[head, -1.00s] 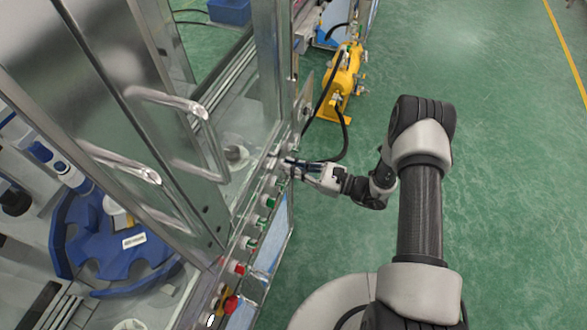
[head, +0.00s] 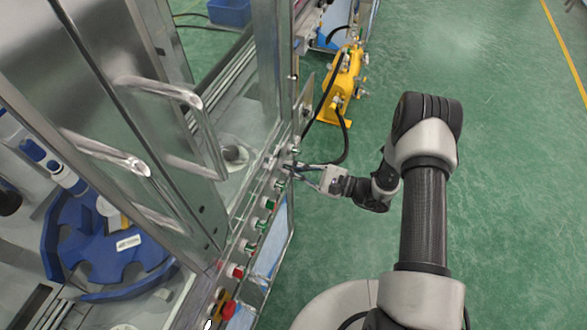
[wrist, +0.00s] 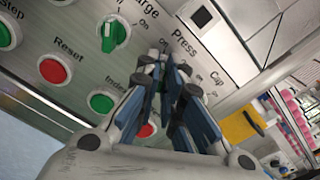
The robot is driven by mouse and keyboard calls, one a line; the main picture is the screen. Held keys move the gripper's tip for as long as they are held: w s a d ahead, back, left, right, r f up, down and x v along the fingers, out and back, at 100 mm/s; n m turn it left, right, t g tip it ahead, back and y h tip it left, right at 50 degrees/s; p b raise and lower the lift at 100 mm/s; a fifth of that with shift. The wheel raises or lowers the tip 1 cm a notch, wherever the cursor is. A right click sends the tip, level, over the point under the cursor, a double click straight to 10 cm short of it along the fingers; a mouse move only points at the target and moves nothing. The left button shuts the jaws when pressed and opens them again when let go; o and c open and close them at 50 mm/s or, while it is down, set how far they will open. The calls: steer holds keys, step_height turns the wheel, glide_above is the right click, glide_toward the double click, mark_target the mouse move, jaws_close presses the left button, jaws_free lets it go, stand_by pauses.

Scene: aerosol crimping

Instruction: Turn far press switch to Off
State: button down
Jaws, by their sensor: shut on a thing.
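My gripper (wrist: 168,76) reaches the control panel at the "Press" label, its blue-padded fingers closed on the far press switch. The switch is almost fully hidden between the fingers, so which way its knob points cannot be told. In the head view my gripper (head: 291,168) is at the far part of the panel row, approached from the right.
The panel (wrist: 75,45) also carries a green "Charge" knob (wrist: 115,33), a red "Reset" button (wrist: 54,69) and a green button (wrist: 101,102). A glass-doored cabinet with metal handles (head: 160,90) stands left. A yellow machine (head: 343,82) stands beyond; green floor at right is clear.

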stand_by(0.3)
steer(key=c, duration=1.7)
jaws_free()
steer(key=v, duration=1.2)
